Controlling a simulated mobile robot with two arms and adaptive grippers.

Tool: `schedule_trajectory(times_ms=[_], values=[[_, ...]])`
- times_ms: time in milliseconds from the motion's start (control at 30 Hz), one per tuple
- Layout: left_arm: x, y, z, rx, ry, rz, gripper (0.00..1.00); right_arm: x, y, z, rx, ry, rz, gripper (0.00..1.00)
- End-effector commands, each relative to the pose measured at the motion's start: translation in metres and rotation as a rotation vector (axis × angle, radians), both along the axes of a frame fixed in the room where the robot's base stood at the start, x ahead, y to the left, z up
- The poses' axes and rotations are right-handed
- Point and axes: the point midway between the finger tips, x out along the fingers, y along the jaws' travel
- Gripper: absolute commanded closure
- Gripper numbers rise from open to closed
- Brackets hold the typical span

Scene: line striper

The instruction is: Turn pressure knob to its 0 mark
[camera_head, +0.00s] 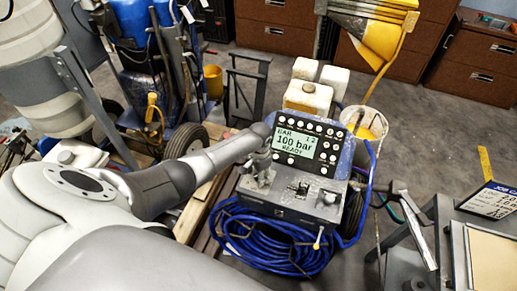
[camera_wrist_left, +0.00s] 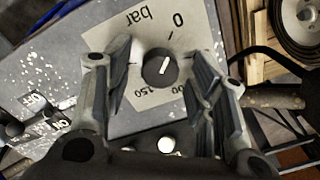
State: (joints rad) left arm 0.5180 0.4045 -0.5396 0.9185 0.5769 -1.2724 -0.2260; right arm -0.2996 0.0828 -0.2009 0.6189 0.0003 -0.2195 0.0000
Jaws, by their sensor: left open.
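The pressure knob (camera_wrist_left: 160,67) is round and black, with a short white line slanting up to the right. It sits on a pale dial plate (camera_wrist_left: 148,40) marked "bar", 0 and 150; another number is partly hidden by a finger. The 0 and its tick are above the knob. My left gripper (camera_wrist_left: 163,72) is open, one finger on each side of the knob, with gaps visible. In the head view my left gripper (camera_head: 262,172) is over the striper's panel and hides the knob. The display (camera_head: 295,142) reads 100 bar, READY. My right gripper is not seen.
A coiled blue hose (camera_head: 268,240) hangs at the front of the striper. Switches (camera_head: 301,188) sit right of my gripper. A white bucket (camera_head: 364,122) stands behind right, and a grey bench (camera_head: 440,240) is at the right. A second blue machine (camera_head: 135,40) stands back left.

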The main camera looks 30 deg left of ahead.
Motion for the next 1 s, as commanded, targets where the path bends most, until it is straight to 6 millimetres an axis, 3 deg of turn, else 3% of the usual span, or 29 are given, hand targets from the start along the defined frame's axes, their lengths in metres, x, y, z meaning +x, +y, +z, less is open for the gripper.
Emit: schedule_trajectory(times_ms=[267,700,1000], values=[[0.0,-0.001,0.019,-0.001,-0.002,-0.001,0.49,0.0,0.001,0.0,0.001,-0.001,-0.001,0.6],[0.0,-0.002,0.092,0.001,-0.003,-0.001,0.49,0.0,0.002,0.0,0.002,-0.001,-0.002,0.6],[-0.001,-0.003,0.119,0.001,-0.001,0.0,0.49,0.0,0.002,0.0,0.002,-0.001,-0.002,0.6]])
